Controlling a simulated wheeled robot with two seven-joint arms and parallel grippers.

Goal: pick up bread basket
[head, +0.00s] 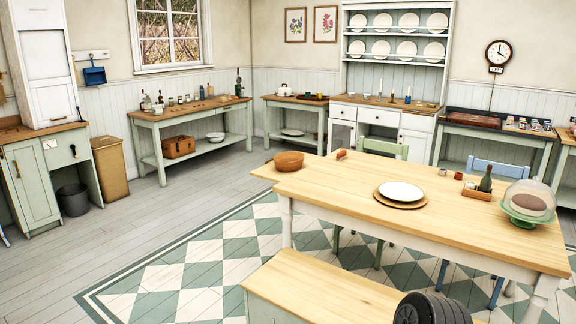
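A brown, oval, basket-like vessel (289,161) sits near the far left corner of the wooden dining table (345,190). It is the thing that looks most like the bread basket, but it is too small to make out its weave or contents. Neither of my grippers shows in the head view, and nothing is seen touching the vessel.
The table also holds a white plate (401,191) on a round board, a tray with a bottle (486,179) and a domed cake stand (528,203). A bench (320,290) stands along the near side. Checkered floor left of the table is clear.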

